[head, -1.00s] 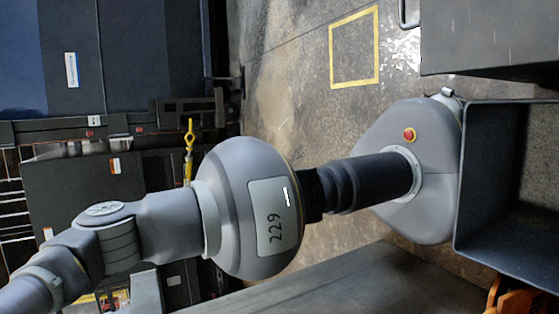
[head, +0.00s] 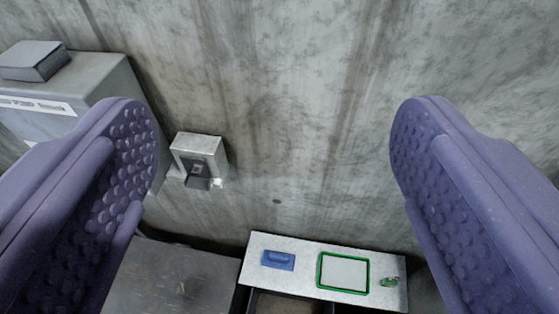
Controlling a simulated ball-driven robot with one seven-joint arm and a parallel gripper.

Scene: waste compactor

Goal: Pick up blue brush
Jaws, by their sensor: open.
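The blue brush (head: 278,260) lies on a light shelf top (head: 310,246) against the concrete wall, low in the middle of the head view. It is small and far off in the picture. My gripper (head: 272,150) is wide open, with one purple, studded finger at the left and one at the right. The brush shows between and below the fingertips, apart from both. Nothing is between the fingers.
A green-framed white panel (head: 343,272) and a small green item (head: 390,281) lie right of the brush. A metal wall box (head: 198,155) and a grey cabinet (head: 90,85) are at left. A dark surface (head: 175,285) lies left of the shelf. The concrete wall (head: 290,100) fills the back.

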